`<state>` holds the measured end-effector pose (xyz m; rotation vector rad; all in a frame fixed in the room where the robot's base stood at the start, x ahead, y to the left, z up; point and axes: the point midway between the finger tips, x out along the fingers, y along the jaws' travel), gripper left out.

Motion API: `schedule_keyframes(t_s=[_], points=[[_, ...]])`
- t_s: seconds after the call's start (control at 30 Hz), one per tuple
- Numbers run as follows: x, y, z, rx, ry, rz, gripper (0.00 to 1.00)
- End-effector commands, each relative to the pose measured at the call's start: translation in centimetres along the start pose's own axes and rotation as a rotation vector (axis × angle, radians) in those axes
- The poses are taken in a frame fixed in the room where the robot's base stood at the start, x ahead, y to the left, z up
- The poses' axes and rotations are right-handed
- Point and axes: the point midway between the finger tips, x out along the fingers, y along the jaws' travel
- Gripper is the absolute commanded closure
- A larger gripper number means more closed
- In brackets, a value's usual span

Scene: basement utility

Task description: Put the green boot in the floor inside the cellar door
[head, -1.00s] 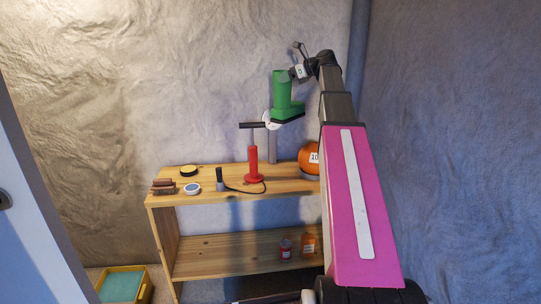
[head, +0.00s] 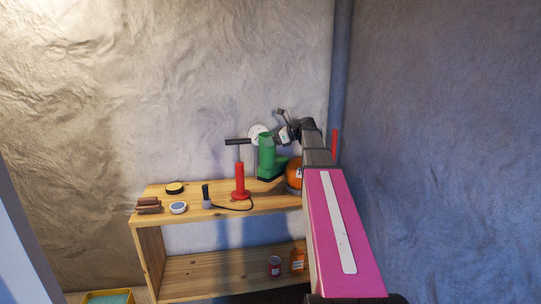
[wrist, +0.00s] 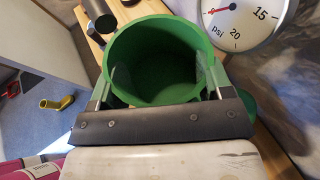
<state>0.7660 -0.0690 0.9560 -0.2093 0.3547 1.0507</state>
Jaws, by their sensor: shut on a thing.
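The green boot (head: 268,158) is upright, with its toe to the right, over the back of the wooden shelf unit. I cannot tell whether its sole touches the top. My gripper (head: 284,136) is shut on the boot's upper shaft. In the wrist view, my gripper (wrist: 162,80) has a finger at each side of the round boot opening (wrist: 165,50); the toe is mostly hidden. A pale bluish panel (head: 25,230) stands at the left edge of the head view; I cannot tell whether it is the cellar door.
A pressure gauge (wrist: 240,20) is close to the boot. A yellow thing (wrist: 57,103) lies on the floor. A grey pipe (head: 341,80) runs up the corner.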

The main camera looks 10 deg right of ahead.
Motion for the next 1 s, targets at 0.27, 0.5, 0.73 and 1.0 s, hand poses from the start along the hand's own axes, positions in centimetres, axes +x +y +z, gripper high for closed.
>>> schedule_keyframes(t_s=[0.27,0.5,0.73,1.0], points=[[1.0,0.0,-2.5,-0.002,-0.002,0.0,1.0],[1.6,0.0,-3.9,0.001,-0.002,0.0,1.0],[2.5,0.0,-6.0,0.0,-0.002,-0.001,1.0],[2.5,0.0,-6.0,-0.001,-0.002,-0.001,1.0]])
